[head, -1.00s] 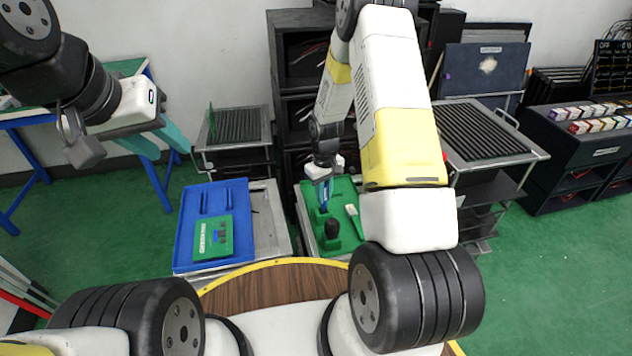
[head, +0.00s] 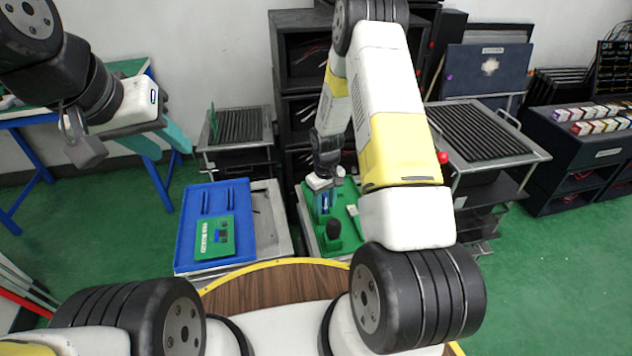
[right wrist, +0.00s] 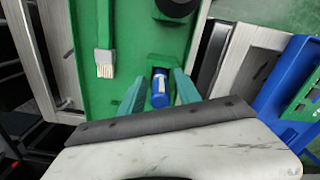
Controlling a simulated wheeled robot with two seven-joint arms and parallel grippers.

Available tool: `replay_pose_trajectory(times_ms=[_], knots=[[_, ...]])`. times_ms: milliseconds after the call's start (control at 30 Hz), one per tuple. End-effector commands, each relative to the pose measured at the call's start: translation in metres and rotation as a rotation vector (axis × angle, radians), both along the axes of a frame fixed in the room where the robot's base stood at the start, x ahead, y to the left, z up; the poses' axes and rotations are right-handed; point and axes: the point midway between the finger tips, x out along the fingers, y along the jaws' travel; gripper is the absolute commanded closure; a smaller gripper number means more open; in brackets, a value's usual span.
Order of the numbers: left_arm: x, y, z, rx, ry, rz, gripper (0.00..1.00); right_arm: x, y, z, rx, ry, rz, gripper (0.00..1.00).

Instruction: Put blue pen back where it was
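The blue pen (right wrist: 160,88) stands in a green holder on the green tray (head: 350,235), its upper end toward the camera in the right wrist view. It also shows small in the head view (head: 325,200). My right gripper (right wrist: 160,76) is around the pen, one teal finger on each side. A narrow gap shows between each finger and the pen, so it looks open; it also shows in the head view (head: 326,208). The pen's lower end is hidden in the holder. My left gripper (head: 172,150) hangs open and empty at the left, away from the tray.
A black round piece (head: 333,229) and a green brush (head: 354,217) are on the same tray. A dark shelf (head: 300,75) stands behind.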

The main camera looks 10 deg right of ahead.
Motion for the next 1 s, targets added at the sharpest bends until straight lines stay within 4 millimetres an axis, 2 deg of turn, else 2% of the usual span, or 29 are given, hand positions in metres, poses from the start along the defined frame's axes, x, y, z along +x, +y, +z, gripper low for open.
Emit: replay_pose_trajectory(times_ms=[133, 233, 600, 867, 967, 1000], knots=[[0.0, 0.0, 0.0, 0.0, 0.0, 0.0, 0.64, 0.001, 0.0, 0.005, 0.0, -0.002, 0.0, 0.6], [0.0, 0.0, 0.0, 0.0, 0.0, 0.0, 0.64, 0.001, 0.0, 0.019, 0.0, -0.003, 0.0, 0.6], [0.0, 0.0, 0.0, 0.0, 0.0, 0.0, 0.64, 0.001, 0.0, 0.096, 0.001, -0.004, -0.001, 0.6], [0.0, 0.0, 0.0, 0.0, 0.0, 0.0, 0.64, 0.0, 0.0, 0.125, 0.001, -0.005, -0.002, 0.6], [0.0, 0.0, 0.0, 0.0, 0.0, 0.0, 0.64, -0.002, 0.0, 0.147, 0.006, -0.027, -0.018, 0.6], [0.0, 0.0, 0.0, 0.0, 0.0, 0.0, 0.64, -0.004, 0.0, 0.162, 0.01, -0.042, -0.029, 0.6]])
